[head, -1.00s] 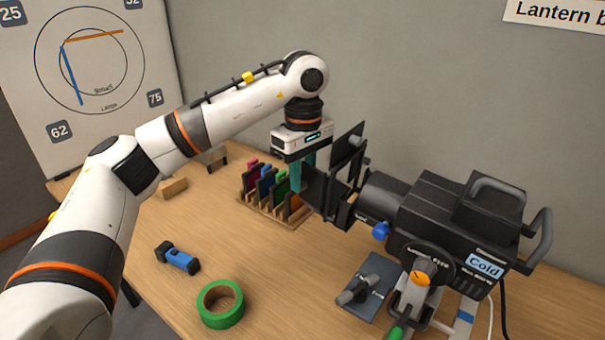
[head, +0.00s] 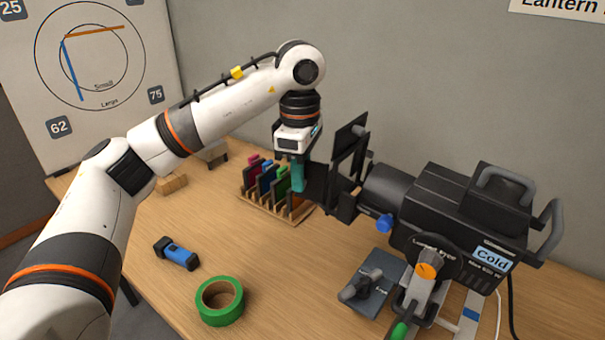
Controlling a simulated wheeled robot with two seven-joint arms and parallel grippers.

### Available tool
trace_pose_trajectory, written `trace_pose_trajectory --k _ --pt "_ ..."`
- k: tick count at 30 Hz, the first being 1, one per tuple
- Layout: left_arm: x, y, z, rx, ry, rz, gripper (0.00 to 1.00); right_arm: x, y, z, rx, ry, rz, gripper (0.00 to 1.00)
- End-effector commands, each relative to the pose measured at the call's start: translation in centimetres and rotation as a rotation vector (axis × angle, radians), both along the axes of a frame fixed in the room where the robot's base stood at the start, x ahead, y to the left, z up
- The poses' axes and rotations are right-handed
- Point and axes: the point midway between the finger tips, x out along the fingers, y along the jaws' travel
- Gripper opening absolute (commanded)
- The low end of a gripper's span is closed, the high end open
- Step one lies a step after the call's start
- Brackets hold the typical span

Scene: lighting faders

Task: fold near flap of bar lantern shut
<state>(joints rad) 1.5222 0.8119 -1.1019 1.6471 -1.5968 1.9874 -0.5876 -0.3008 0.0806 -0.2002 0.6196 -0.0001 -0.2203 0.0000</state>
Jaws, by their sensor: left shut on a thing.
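The bar lantern (head: 455,218) is a black lamp with a "Cold" label, lying level and facing left at the right of the table. Dark flaps stand at its front frame. One upper flap (head: 350,133) sticks up and outward. The near flap (head: 316,186) sticks out to the left from the frame. My left gripper (head: 298,178) points down from above, its teal fingers shut on the outer left edge of this flap. The exact contact is small and partly hidden by the fingers. My right gripper does not show.
A wooden rack (head: 272,212) of coloured gel frames stands just below and behind my left gripper. A green tape roll (head: 219,301), a blue torch (head: 177,254) and a grey plate with a knob (head: 372,284) lie nearer. The front middle of the table is clear.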

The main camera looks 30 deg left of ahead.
Motion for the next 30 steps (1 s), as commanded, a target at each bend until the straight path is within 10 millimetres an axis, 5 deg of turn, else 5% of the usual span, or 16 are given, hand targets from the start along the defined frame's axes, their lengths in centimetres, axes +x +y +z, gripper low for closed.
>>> trace_pose_trajectory --k 30 --pt "-2.5 -3.5 -0.4 -0.011 -0.084 0.944 0.02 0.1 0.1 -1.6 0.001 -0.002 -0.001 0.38"
